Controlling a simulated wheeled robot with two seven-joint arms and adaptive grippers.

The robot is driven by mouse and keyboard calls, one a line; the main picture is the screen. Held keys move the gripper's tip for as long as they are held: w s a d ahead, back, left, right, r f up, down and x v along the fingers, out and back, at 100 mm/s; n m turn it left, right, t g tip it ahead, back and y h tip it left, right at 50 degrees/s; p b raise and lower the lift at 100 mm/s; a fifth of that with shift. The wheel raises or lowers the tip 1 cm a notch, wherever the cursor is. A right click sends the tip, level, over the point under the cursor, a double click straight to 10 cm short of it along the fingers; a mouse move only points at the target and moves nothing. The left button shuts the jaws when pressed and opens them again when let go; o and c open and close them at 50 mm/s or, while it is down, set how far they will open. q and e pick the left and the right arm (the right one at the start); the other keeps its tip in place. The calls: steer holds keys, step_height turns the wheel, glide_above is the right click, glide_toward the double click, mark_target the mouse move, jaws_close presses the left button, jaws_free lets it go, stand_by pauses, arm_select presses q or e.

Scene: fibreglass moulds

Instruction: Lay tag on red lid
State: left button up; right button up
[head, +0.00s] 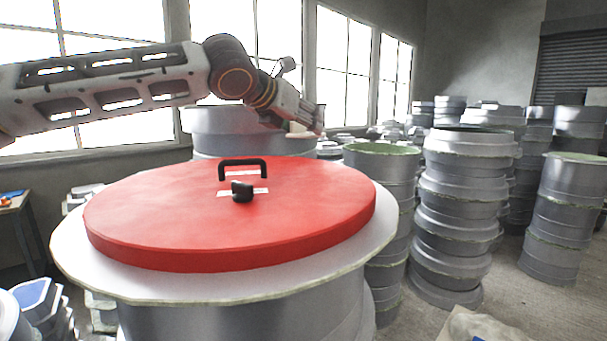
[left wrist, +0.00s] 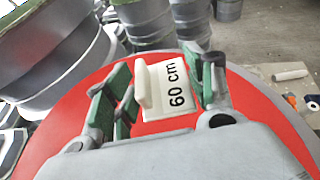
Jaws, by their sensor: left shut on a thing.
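The red lid (head: 150,215) lies flat on a grey drum-shaped mould, with a black bracket handle, a black knob and white patches near its middle. My left gripper (head: 308,126) is raised above the lid's far right side in the head view. It is shut on the tag, a pale plate marked "60 cm" with an upright tab; the tag (left wrist: 168,97) shows between the green-padded fingers in the left wrist view. In the head view only a pale bit of the tag (head: 298,130) shows. The tag appears apart from the lid (left wrist: 262,120). My right gripper is not in view.
The pale rim (head: 75,255) of the mould surrounds the lid. Stacked grey moulds (head: 455,215) stand to the right, and another large mould (head: 215,125) stands behind the lid. A small table (head: 15,205) is at the left edge. The lid's front half is clear.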

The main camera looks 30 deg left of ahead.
arm_select(q)
glide_above(302, 181)
steer(key=shift+w+f, duration=0.1)
steer(key=shift+f, duration=3)
steer(key=shift+f, duration=1.85)
steer(key=shift+f, duration=0.1)
steer(key=o, duration=1)
steer(key=shift+c, duration=0.2)
steer(key=shift+s+r, duration=0.3)
steer(key=shift+s, duration=0.1)
steer(key=shift+b+v, duration=0.4)
steer(key=shift+v, duration=5.2)
